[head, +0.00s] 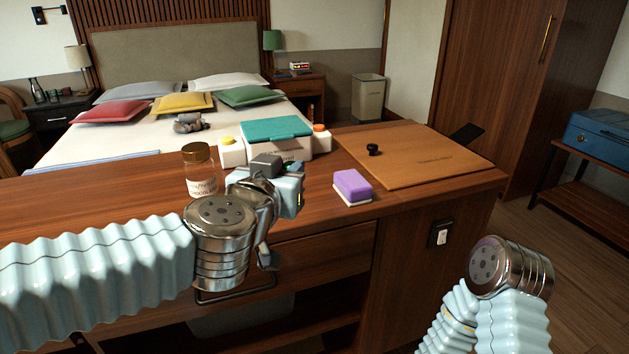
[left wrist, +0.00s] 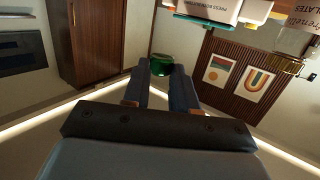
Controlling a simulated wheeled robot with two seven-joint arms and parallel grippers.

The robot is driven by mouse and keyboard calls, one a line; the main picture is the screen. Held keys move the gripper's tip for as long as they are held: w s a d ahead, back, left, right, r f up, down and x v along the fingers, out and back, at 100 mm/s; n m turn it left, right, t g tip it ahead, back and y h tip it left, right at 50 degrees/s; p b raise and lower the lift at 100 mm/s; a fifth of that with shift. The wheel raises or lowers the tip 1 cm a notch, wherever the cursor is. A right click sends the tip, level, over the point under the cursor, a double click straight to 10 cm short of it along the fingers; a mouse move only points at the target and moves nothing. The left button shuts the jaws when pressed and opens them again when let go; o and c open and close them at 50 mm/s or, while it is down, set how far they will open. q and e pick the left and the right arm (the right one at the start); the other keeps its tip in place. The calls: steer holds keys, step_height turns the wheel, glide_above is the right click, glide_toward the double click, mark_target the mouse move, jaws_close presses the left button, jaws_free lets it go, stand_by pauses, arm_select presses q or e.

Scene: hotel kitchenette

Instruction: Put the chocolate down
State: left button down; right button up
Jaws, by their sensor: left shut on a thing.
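My left gripper (head: 268,172) is over the front of the wooden counter, between a chocolate jar and a purple sponge. In the left wrist view its two fingers (left wrist: 162,76) are shut on a small shiny green chocolate (left wrist: 162,64) at their tips. In the head view the chocolate is hidden behind the gripper. The glass jar (head: 200,178) with a bronze lid and a chocolates label stands on the counter just left of the gripper. My right arm shows at the lower right; its gripper is out of view.
A white box with a teal lid (head: 275,130) and yellow and orange caps stands behind the gripper. The purple sponge (head: 352,185) lies to the right. A wooden board (head: 420,160) with a black knob (head: 373,150) covers the counter's right end. Bare counter (head: 110,200) lies left of the jar.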

arm_select(q)
steer(key=shift+w+d, duration=0.1)
steer(key=shift+w, duration=0.3)
arm_select(e)
steer(key=shift+w+d, duration=0.1)
steer(key=shift+w, duration=0.25)
arm_select(q)
steer(key=w+d+f, duration=0.1)
steer(key=w+f, duration=0.2)
steer(key=w, duration=0.1)
steer(key=w+f+b, duration=0.1)
steer(key=w+f, duration=0.2)
steer(key=w, duration=0.1)
steer(key=w+d+f, duration=0.1)
steer(key=w+f, duration=0.1)
steer(key=w, duration=0.2)
steer(key=shift+w+d+f, duration=0.3)
steer(key=shift+f, duration=0.1)
steer(key=f, duration=0.1)
steer(key=w+f+b, duration=0.1)
steer(key=shift+d+f, duration=0.1)
steer(key=shift+f, duration=0.75)
arm_select(e)
step_height(320, 180, down, 2)
steer(key=shift+f, duration=0.1)
arm_select(q)
steer(key=shift+f, duration=0.1)
